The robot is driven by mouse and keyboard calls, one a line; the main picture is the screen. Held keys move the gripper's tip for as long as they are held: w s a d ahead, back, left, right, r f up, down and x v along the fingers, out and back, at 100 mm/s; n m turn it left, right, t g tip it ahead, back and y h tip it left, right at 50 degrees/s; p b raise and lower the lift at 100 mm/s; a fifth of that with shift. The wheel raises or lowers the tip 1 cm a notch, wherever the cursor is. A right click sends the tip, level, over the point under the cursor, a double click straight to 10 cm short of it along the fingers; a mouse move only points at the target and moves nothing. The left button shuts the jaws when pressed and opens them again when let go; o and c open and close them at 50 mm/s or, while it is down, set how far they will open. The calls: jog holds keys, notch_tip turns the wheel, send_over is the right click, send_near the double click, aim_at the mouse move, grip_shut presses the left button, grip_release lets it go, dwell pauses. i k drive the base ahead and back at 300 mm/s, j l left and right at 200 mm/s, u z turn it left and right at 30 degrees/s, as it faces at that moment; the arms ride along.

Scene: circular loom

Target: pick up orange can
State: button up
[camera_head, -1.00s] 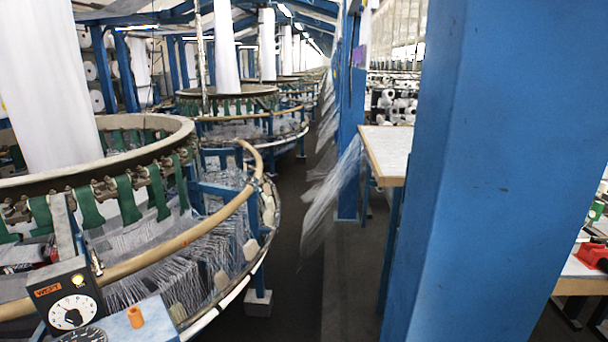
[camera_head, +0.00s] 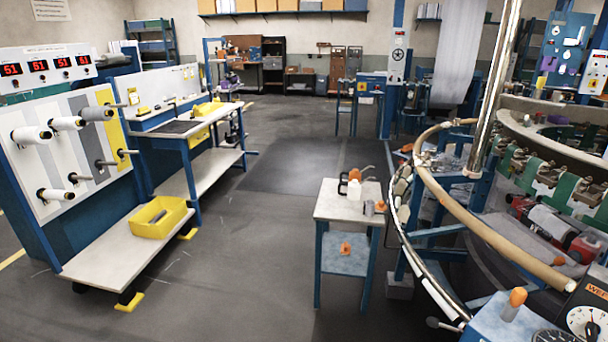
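I see no clear orange can. A small white-topped table (camera_head: 334,201) with blue legs stands right of centre, beside the loom. On it stand a white container (camera_head: 354,190) with something orange behind or on top of it, a small grey cylinder (camera_head: 369,208) and a small orange item (camera_head: 381,206). Another orange item (camera_head: 346,249) lies on its lower blue shelf. These are too small to name surely. An orange-topped cylinder (camera_head: 516,298) stands on the loom's blue control box at lower right. My gripper is not in view.
The circular loom (camera_head: 441,206) with its curved rail fills the right side. A workbench (camera_head: 192,125) and a low shelf (camera_head: 135,240) with a yellow bin (camera_head: 158,217) stand at left. Open grey floor (camera_head: 240,260) lies between them and the small table.

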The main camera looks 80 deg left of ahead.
aim_at(355, 174)
jog(key=j+u, duration=0.1)
jog(key=u, duration=1.95)
jog(key=i, duration=0.55)
jog(key=i+z, duration=0.15)
jog(key=i, duration=0.4)
jog(key=i+j, duration=0.15)
jog(key=i, duration=0.4)
jog(key=i+j+z, duration=0.15)
jog(key=i, duration=0.4)
jog(key=i+j, duration=0.15)
jog(key=i, duration=0.4)
jog(key=i+j+z, duration=0.15)
jog(key=i, duration=0.4)
